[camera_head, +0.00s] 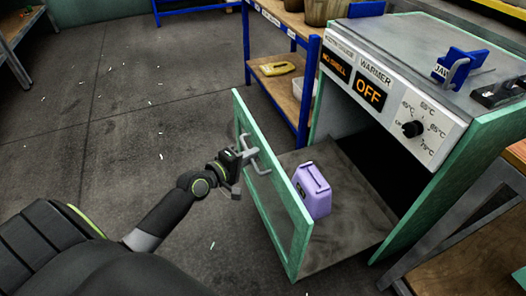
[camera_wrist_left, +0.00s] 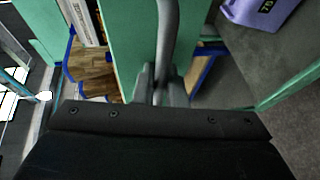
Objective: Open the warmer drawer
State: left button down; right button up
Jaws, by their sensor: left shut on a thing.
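The warmer (camera_head: 400,75) is a green-edged metal cabinet on the right of the head view, with an "OFF" display and a temperature knob. Its drawer front (camera_head: 275,200) is a green-framed panel standing well out from the body, and the drawer floor (camera_head: 350,235) shows behind it. A grey handle (camera_head: 262,158) is on the outer face of the front, and in the left wrist view the handle (camera_wrist_left: 168,40) rises straight ahead of the gripper. My left gripper (camera_head: 246,160) is shut on this handle. A purple case (camera_head: 313,190) stands inside the drawer. My right gripper is not in view.
A blue-framed shelf (camera_head: 300,85) with wooden boards stands behind the drawer and holds a yellow item (camera_head: 277,69). A wooden bench (camera_head: 470,245) is at the right. The concrete floor (camera_head: 120,110) left of the drawer is clear apart from small white scraps.

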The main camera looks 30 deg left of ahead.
pick_arm(q)
jog(key=shift+s+a, duration=0.35)
jog(key=shift+s, duration=0.15)
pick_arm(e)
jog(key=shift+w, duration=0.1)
pick_arm(q)
jog(key=c, duration=1.5)
grip_release()
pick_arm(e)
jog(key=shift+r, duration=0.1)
pick_arm(q)
jog(key=shift+s, duration=0.1)
